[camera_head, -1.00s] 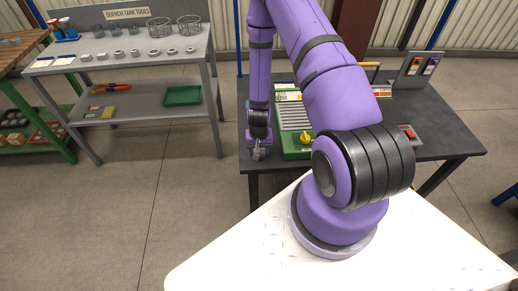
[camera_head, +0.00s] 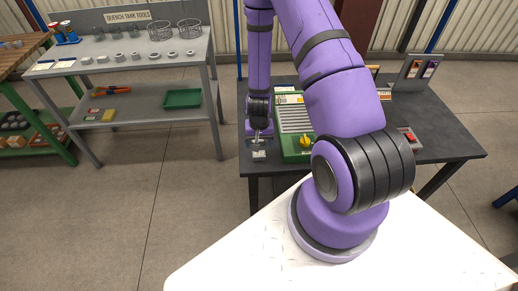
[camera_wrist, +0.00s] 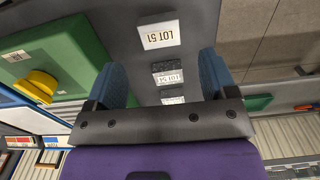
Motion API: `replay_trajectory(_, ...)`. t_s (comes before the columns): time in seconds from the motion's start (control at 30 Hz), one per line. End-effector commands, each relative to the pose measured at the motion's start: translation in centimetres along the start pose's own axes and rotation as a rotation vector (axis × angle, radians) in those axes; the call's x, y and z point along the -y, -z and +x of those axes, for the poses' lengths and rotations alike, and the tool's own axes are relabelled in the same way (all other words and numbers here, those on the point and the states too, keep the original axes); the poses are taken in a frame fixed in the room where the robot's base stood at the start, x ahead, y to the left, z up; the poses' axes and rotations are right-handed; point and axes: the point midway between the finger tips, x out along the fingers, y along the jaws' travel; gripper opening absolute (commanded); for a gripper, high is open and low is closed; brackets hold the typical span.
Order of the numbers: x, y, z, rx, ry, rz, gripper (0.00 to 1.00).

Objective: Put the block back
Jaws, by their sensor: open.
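A small pale grey block (camera_head: 259,155) rests on the dark table (camera_head: 440,135), near its front left edge and left of the green box. In the wrist view the nearest block (camera_wrist: 161,34), labelled LOT 51, lies just beyond my fingertips. Two more labelled pieces, a middle one (camera_wrist: 168,76) and a far one (camera_wrist: 172,99), line up with it between the fingers. My gripper (camera_head: 258,137) is open and empty, just behind and above the block in the head view. Its two blue fingers stand wide apart in the wrist view (camera_wrist: 162,72).
The green box (camera_head: 292,148) with a yellow knob (camera_head: 305,142) stands close to the right of my gripper. A red-buttoned box (camera_head: 408,136) sits farther right. A grey shelf (camera_head: 140,118) with tools stands at left. Open floor lies between shelf and table.

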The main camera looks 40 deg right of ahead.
Motion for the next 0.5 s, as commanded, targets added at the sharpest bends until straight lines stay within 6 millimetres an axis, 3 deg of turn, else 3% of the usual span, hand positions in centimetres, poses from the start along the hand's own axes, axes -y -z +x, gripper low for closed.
replay_trajectory(0.2, 0.0, 0.1, -3.4, -0.003, 0.000, 0.000, 0.78)
replay_trajectory(0.5, 0.0, 0.0, -5.7, 0.000, 0.000, 0.000, 0.78)
